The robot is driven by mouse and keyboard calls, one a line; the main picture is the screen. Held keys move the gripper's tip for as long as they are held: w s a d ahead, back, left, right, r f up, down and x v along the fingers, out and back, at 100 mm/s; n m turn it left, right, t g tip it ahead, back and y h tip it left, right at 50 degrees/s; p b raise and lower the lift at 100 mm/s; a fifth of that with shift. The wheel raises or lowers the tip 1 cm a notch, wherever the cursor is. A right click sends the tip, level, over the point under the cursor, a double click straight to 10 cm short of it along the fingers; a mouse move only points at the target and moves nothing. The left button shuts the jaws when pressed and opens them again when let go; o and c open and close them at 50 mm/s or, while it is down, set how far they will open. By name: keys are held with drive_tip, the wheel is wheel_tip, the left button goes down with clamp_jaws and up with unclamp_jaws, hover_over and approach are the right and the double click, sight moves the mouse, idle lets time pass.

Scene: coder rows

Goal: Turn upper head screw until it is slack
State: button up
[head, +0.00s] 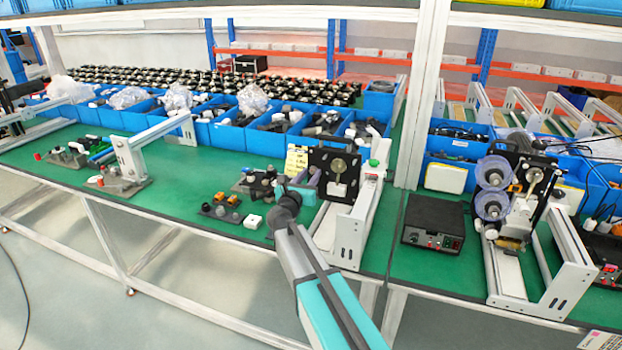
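A black square coder plate (318,158) stands upright on a white and grey frame (352,225) at the middle of the bench. A round metal disc (338,165) with a pale block under it sits on the plate's face. The upper head screw is too small to pick out. My teal and grey arm rises from the bottom of the head view. My gripper (311,178) is at the plate's left side, close to it. The picture does not show whether it touches the plate. Its fingers are too small and partly hidden, so their state is unclear.
A black control box (432,224) and a second coder with clear reels (493,190) stand to the right. Small parts on a dark tray (222,208) lie left of my gripper. Blue bins (231,137) line the back. The green bench (160,200) has free room at front left.

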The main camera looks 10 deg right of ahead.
drive_tip(key=shift+f+m+b, duration=0.2)
drive_tip(key=shift+m+b, duration=2.5)
drive_tip(key=shift+b, duration=1.15)
drive_tip(key=shift+r, duration=0.15)
clamp_jaws()
drive_tip(key=shift+r, duration=0.1)
